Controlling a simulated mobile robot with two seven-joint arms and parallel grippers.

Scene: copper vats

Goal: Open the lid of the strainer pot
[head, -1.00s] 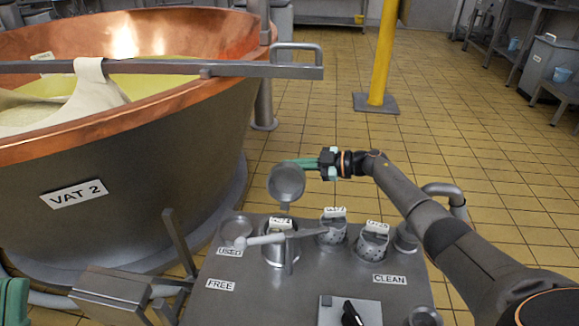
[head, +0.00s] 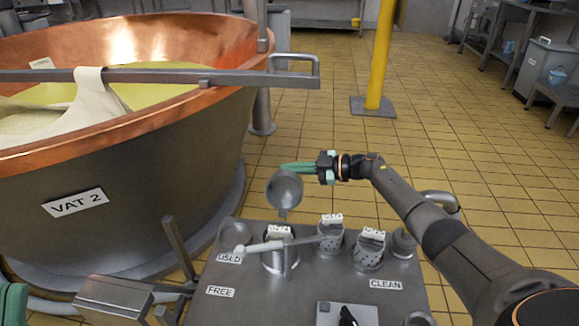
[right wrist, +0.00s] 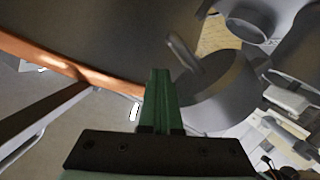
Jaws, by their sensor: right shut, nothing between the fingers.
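The strainer pot (head: 281,262) is a grey metal pot set in the steel cart top, with a white tag at its rim. Its round grey lid (head: 284,191) stands raised, tilted up behind the pot. My right gripper (head: 283,168), with green fingers, is shut and empty just behind the lid's upper edge; I cannot tell whether it touches. In the right wrist view the shut fingers (right wrist: 158,90) are beside a round grey metal piece (right wrist: 215,92), which looks like the lid. A green part at the lower left edge of the head view may be my left gripper; its fingers cannot be made out.
A long-handled tool (head: 262,247) lies across the pot. Perforated moulds (head: 369,255) stand on the right of the cart (head: 255,300). The copper vat (head: 150,160) is close on the left. A yellow post (head: 381,60) stands behind.

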